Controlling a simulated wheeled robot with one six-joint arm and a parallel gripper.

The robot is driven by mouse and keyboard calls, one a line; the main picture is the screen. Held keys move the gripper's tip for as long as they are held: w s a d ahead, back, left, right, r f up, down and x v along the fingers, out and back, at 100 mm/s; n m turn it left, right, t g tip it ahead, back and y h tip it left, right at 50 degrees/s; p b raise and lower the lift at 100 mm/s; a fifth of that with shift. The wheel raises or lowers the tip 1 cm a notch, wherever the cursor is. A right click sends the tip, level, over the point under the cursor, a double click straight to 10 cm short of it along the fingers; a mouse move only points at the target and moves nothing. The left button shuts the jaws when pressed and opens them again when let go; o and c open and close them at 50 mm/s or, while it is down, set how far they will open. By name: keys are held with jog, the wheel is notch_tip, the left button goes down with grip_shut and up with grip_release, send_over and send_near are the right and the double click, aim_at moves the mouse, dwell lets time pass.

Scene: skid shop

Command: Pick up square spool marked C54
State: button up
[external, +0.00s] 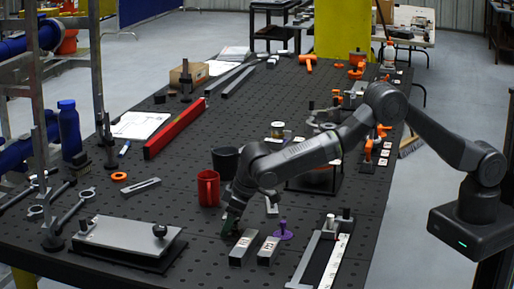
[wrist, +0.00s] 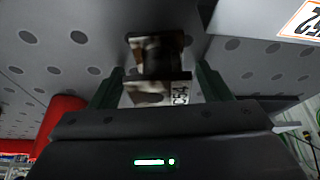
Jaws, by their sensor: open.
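The square spool marked C54 (wrist: 158,90) shows in the wrist view, with square flanges and a narrower dark middle. Its label faces the camera near its right edge. My gripper (wrist: 160,76) is open, with one green finger on each side of the spool. Small gaps seem to show beside the spool, but I cannot tell whether either finger touches it. In the external view my gripper (external: 231,226) is low over the dark perforated table (external: 185,222), left of the purple piece (external: 283,231). I cannot make out the spool there; my gripper and arm probably hide it.
Two grey blocks (external: 243,248) (external: 268,251) stand just in front of my gripper. A red mug (external: 208,188) and a dark cup (external: 225,161) stand behind it. A metal plate (external: 127,236) lies at front left. A white label (wrist: 301,20) shows at the wrist view's upper right.

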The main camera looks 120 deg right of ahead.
jog(key=c, duration=1.2)
jog(key=shift+r, duration=0.15)
